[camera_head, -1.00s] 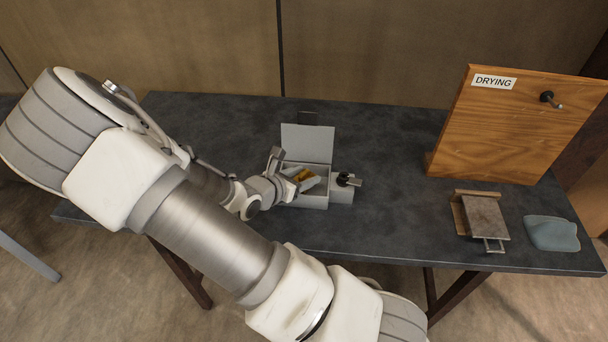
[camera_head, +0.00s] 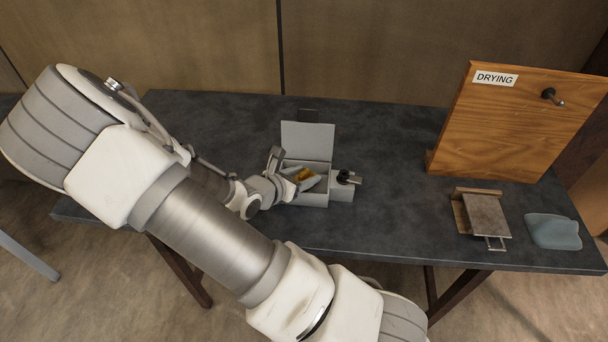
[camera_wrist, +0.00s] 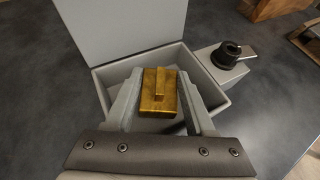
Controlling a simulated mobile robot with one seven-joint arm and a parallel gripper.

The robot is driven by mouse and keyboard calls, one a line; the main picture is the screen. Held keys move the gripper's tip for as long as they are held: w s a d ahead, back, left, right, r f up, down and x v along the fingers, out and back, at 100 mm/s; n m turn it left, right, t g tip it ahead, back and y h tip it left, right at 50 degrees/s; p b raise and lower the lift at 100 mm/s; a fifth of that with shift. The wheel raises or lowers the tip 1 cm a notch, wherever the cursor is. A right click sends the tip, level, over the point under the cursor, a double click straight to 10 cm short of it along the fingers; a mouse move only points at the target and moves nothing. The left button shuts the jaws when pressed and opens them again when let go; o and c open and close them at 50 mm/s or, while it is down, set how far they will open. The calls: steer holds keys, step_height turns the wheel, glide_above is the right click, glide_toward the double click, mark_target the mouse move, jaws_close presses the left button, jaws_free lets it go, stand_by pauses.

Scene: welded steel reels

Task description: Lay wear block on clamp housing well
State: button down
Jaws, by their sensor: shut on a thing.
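The wear block (camera_wrist: 158,95) is a brass-coloured block with a raised rib on top. My gripper (camera_wrist: 158,100) is shut on it, one finger on each side, in the wrist view. The block also shows small and gold in the head view (camera_head: 303,174), partly covered by my gripper (camera_head: 302,180). The clamp housing (camera_head: 315,200) is a grey open box with its lid (camera_head: 307,141) standing up at the back. Block and fingertips are over or inside the box's opening. In the wrist view the box rim (camera_wrist: 204,62) surrounds them. Whether the block touches the well floor is hidden.
A black knob with a lever (camera_head: 346,178) sits on the housing's right side. To the right are a wooden board marked DRYING (camera_head: 510,125) with a peg, a small plate on a wooden stand (camera_head: 487,215) and a blue-grey cloth (camera_head: 552,231). The table between is clear.

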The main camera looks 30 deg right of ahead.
steer(key=shift+f+b, duration=0.5)
stand_by(0.8)
steer(key=shift+c, duration=0.9)
jaws_free()
steer(key=shift+s+f, duration=0.15)
steer(key=shift+f, duration=0.05)
steer(key=shift+r, duration=0.1)
steer(key=shift+r+p, duration=2.55)
steer(key=shift+r, duration=0.55)
